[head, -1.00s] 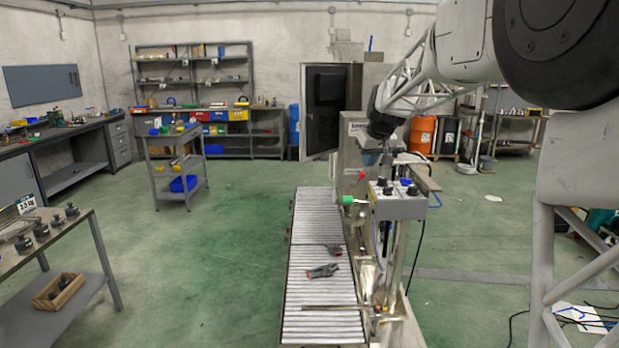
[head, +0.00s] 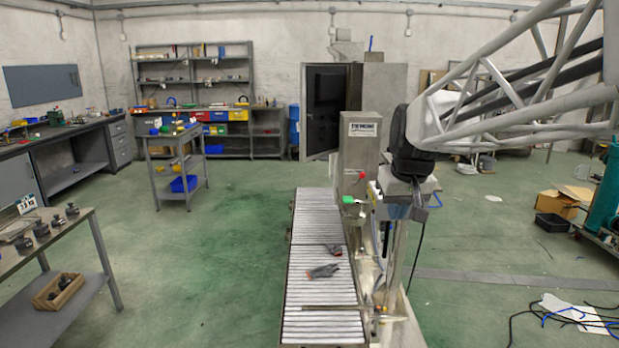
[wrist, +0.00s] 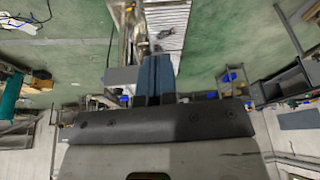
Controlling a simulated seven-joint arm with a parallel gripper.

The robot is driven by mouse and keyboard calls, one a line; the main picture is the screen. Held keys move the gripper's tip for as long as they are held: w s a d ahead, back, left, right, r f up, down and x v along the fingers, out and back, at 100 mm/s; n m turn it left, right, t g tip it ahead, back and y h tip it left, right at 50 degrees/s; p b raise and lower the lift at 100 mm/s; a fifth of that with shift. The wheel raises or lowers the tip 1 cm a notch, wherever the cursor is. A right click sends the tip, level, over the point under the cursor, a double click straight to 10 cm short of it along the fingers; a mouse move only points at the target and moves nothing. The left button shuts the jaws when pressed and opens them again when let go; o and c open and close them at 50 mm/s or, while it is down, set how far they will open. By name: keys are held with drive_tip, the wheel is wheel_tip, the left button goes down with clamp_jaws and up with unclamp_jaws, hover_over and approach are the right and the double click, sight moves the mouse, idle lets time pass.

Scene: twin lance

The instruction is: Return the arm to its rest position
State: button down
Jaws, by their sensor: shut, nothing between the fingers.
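My gripper (wrist: 155,62) shows in the wrist view as two blue-grey fingers pressed together with nothing between them. In the head view, my gripper (head: 404,210) hangs below my black wrist, in front of the control box beside the roller conveyor (head: 318,230). My lattice arm link reaches in from the upper right. In the wrist view the fingers point toward the conveyor (wrist: 168,22). They appear apart from the parts lying on it.
Dark grey parts (head: 323,271) lie on the conveyor. A grey machine cabinet (head: 360,150) stands behind it. A bench (head: 75,235) is at left, a cart (head: 175,160) farther back. A cardboard box (head: 562,204) and loose cables (head: 560,316) lie at right. Green floor is open between.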

drive_tip(key=s+f, duration=0.3)
drive_tip(key=s, duration=0.6)
drive_tip(key=s+f+m, duration=0.1)
drive_tip(key=s+f, duration=0.3)
drive_tip(key=s, duration=0.5)
drive_tip(key=s+f+g+h, duration=0.1)
drive_tip(key=s+f, duration=0.3)
drive_tip(key=s, duration=0.5)
drive_tip(key=shift+d+f+m, duration=0.25)
drive_tip(key=shift+d+m, duration=0.15)
